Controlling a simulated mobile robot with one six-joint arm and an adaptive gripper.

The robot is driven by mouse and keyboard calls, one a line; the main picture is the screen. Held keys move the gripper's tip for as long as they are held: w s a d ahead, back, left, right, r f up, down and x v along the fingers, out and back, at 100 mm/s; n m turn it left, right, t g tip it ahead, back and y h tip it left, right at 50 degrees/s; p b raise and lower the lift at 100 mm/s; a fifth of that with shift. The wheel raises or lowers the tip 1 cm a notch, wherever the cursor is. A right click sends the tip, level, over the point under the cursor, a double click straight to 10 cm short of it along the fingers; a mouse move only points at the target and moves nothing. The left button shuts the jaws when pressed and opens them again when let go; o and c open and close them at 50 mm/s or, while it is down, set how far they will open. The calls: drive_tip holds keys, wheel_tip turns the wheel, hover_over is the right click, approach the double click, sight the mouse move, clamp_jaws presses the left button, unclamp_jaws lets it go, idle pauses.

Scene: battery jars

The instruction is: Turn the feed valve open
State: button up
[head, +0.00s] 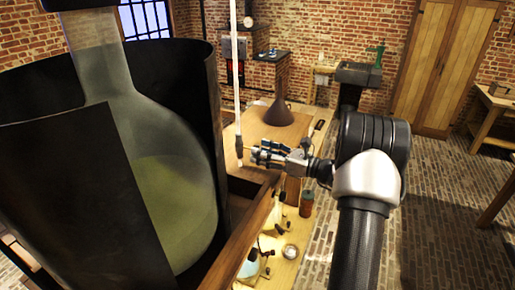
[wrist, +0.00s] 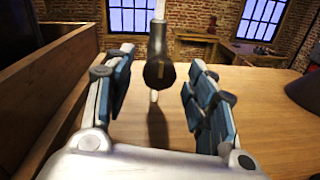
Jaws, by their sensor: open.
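A pale vertical tube (head: 235,70) comes down from above in the head view. In the wrist view the tube (wrist: 158,40) ends in a dark, rounded fitting (wrist: 159,72) with a thin pale tip under it. This fitting looks like the feed valve, but its handle and setting cannot be made out. My gripper (head: 257,153) is open beside the tube's lower end. In the wrist view its two blue-grey fingers (wrist: 161,62) stand apart on either side of the fitting, with visible gaps, and nothing is held.
A large glass vessel (head: 165,190) with yellowish liquid stands in a dark open casing (head: 60,170) at left. A wooden wall (wrist: 45,75) rises close to my left finger. A dark funnel (head: 279,112) stands on the wooden table (head: 258,133).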

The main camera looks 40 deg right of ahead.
drive_tip(key=shift+x, duration=1.25)
drive_tip(key=shift+c, duration=0.5)
drive_tip(key=c, duration=1)
